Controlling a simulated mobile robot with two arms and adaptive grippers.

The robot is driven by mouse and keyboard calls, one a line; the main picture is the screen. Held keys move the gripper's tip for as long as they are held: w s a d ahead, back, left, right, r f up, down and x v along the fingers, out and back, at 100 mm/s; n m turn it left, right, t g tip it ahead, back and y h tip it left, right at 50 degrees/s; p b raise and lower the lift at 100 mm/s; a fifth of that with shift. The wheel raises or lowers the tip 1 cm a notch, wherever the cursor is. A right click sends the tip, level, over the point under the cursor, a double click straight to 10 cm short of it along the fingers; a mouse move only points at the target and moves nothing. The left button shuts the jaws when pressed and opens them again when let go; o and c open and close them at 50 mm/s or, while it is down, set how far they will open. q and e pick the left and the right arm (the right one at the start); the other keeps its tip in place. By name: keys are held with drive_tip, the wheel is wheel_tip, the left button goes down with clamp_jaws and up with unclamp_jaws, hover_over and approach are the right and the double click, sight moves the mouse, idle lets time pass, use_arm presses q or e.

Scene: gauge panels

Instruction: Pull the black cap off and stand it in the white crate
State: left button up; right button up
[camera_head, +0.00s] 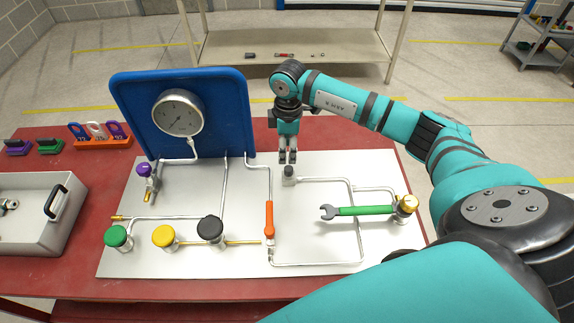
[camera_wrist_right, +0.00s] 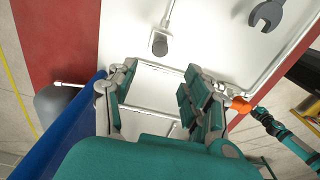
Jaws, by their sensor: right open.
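A large black round cap (camera_head: 210,229) sits on a fitting in the front row of the panel, right of a yellow one. A smaller dark grey cap (camera_head: 289,173) tops a short pipe end under my right gripper (camera_head: 288,158). It also shows in the right wrist view (camera_wrist_right: 159,44), beyond the fingers. My right gripper is open, with nothing between its fingers, pointing down; I cannot tell the exact gap to the small cap. The white crate (camera_head: 60,238) stands at the left of the red table, partly cut off, with a black handle. My left gripper is not in view.
A blue board (camera_head: 220,90) with a gauge (camera_head: 178,113) stands behind the panel. Green (camera_head: 117,237) and yellow (camera_head: 164,237) caps, an orange valve handle (camera_head: 269,218) and a green-handled wrench (camera_head: 360,211) are on the panel. Padlocks (camera_head: 97,136) stand at the back left.

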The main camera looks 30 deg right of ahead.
sight(289, 168)
drive_tip(key=shift+d+r, duration=0.1)
drive_tip(key=shift+d, duration=0.25)
wheel_tip(289, 168, down, 9)
drive_tip(key=b, duration=0.6)
idle(1.3)
clamp_jaws()
idle(0.4)
